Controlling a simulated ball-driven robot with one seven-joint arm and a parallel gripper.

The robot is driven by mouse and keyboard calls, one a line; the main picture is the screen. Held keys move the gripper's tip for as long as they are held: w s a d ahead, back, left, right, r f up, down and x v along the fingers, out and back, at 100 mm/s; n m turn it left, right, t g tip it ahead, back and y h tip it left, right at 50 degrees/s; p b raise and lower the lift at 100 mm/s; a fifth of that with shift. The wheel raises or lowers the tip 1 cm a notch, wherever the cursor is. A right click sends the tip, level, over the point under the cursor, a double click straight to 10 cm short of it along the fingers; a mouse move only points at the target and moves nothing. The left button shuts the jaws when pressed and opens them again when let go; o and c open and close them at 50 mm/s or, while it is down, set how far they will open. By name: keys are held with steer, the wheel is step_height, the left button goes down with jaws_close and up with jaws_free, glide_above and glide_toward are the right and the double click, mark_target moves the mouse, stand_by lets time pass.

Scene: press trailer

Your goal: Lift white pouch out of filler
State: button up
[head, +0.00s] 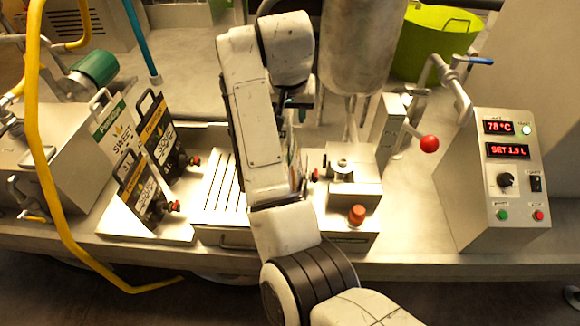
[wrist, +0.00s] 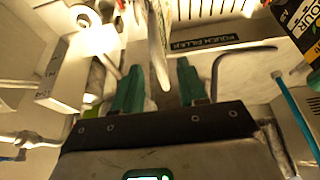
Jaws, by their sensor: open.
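My gripper (wrist: 159,68) shows in the wrist view with two green fingers spread apart. A pale, narrow upright shape (wrist: 157,45), likely the white pouch seen edge-on, stands between the fingertips, with a visible gap on each side. The pouch filler's dark label (wrist: 205,42) lies just beyond the fingers. In the head view the filler (head: 355,185) stands right of my arm, under a steel tank. My arm hides most of the pouch and the gripper there.
Several labelled pouches (head: 150,195) with red taps stand left of the slotted tray (head: 215,185). A red-knobbed lever (head: 429,144) and a control box (head: 505,180) are at right. A yellow hose (head: 50,180) hangs at left. A green tub (head: 430,45) stands behind.

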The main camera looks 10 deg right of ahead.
mark_target(290, 114)
steer(key=shift+w+p+x, duration=0.25)
steer(key=shift+p+x, duration=0.45)
steer(key=shift+x, duration=1.7)
steer(key=shift+r, duration=0.1)
steer(key=shift+c, duration=0.2)
jaws_close()
steer(key=shift+w+r, duration=0.1)
steer(key=shift+r, duration=0.15)
